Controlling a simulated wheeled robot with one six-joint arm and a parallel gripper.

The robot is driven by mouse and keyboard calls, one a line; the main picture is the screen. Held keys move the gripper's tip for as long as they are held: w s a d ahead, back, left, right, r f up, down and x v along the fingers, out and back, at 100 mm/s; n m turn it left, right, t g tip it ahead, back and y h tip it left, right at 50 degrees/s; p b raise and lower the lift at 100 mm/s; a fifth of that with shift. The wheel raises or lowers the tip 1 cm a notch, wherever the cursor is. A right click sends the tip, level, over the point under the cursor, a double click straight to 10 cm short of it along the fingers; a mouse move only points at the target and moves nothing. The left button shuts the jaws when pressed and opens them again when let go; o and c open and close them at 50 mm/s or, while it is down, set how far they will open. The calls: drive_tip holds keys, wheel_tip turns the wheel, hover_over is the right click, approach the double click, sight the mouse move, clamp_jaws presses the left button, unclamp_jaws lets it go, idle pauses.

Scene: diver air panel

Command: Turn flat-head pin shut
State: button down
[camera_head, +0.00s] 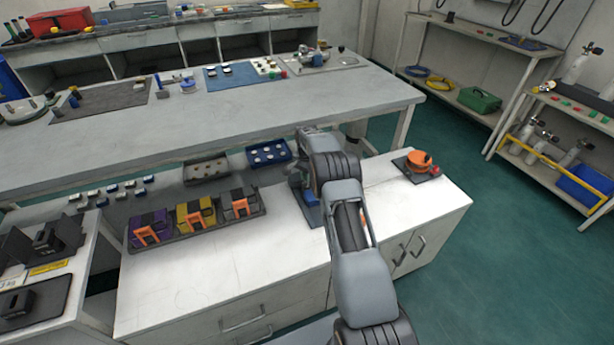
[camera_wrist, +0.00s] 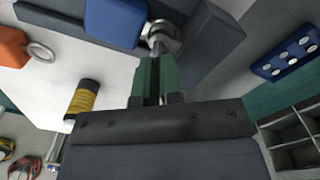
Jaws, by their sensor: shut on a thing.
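In the wrist view my gripper (camera_wrist: 157,62) has two green fingers close together, pointing up the picture. Their tips are at a small silver metal pin (camera_wrist: 162,36) with a rounded, flattened head, and they are shut on it. The pin sits by a dark grey block, beside a blue block (camera_wrist: 115,18). The fingers hide part of the pin, so its turn angle is hard to tell. In the head view my arm hides most of the gripper and the pin; a blue piece (camera_head: 312,212) shows on the white cabinet top just left of the arm.
An orange block with a metal ring (camera_wrist: 40,51) and a black-and-yellow cylinder (camera_wrist: 83,100) stand near my gripper. On the white cabinet (camera_head: 270,265), a tray of three boxes with orange handles stands left, and an orange round piece (camera_head: 419,160) right. The cabinet's front is clear.

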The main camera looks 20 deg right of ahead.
drive_tip(key=m, duration=0.7)
drive_tip(key=shift+w+r, duration=0.2)
drive_tip(key=shift+r, duration=0.15)
drive_tip(key=m, duration=0.6)
drive_tip(key=shift+m, duration=0.4)
drive_tip(key=m, duration=1.1)
drive_tip(key=shift+m, duration=0.3)
drive_tip(key=c, duration=1.5)
unclamp_jaws()
drive_tip(key=shift+s, duration=0.15)
drive_tip(key=shift+c, duration=0.2)
drive_tip(key=shift+o, duration=1.3)
drive_tip(key=shift+f, duration=0.15)
